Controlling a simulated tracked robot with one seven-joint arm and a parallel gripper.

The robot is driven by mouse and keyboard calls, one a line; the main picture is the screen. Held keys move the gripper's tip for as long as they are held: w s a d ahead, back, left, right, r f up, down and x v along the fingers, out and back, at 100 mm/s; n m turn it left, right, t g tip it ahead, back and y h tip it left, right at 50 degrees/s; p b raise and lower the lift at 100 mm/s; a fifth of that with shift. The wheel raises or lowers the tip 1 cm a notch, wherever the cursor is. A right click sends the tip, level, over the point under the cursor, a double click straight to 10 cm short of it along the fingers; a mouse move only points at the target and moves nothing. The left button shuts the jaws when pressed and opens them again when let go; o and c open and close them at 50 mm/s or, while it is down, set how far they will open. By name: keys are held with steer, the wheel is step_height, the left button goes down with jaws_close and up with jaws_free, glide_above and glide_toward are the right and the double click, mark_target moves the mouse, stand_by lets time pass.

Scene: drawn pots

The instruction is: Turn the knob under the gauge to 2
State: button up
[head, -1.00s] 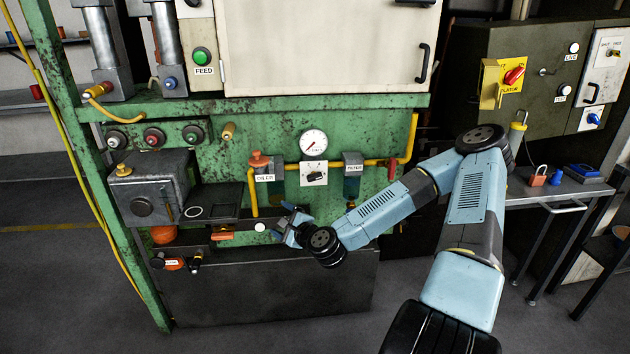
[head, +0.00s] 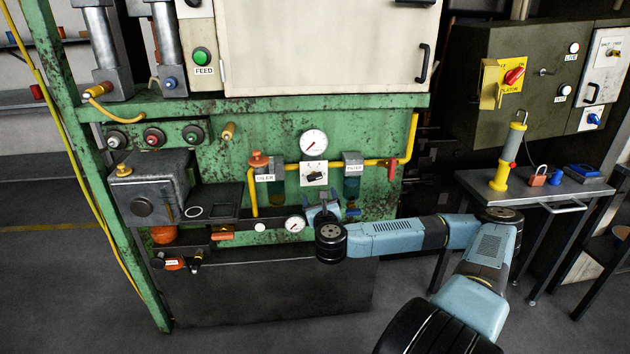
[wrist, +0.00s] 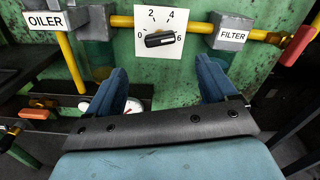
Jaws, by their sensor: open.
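The knob (head: 314,177) is a black bar-shaped handle on a white plate under the round white gauge (head: 313,143) on the green panel. In the wrist view the knob (wrist: 160,39) lies nearly level, with 0, 2, 4 and 6 printed around it. My gripper (head: 322,197) is just below the plate in the head view. In the wrist view my gripper (wrist: 161,76) is open and empty, its two blue fingers apart, with the knob beyond and between them. The gauge is outside the wrist view.
A yellow pipe (head: 380,162) crosses the panel, with the oiler (head: 263,174) left and the filter (head: 353,166) right of the knob. A red lever (head: 392,169) hangs right of the filter. A second gauge (head: 295,223) is low, left of my gripper.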

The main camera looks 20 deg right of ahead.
mark_target(315, 179)
steer(key=w, duration=0.4)
steer(key=w+d, duration=0.1)
steer(key=w, duration=0.3)
steer(key=w+d, duration=0.1)
steer(key=w, duration=0.3)
steer(key=shift+d, duration=0.1)
steer(key=shift+s, duration=0.1)
steer(key=c, duration=1)
steer(key=shift+o, duration=0.2)
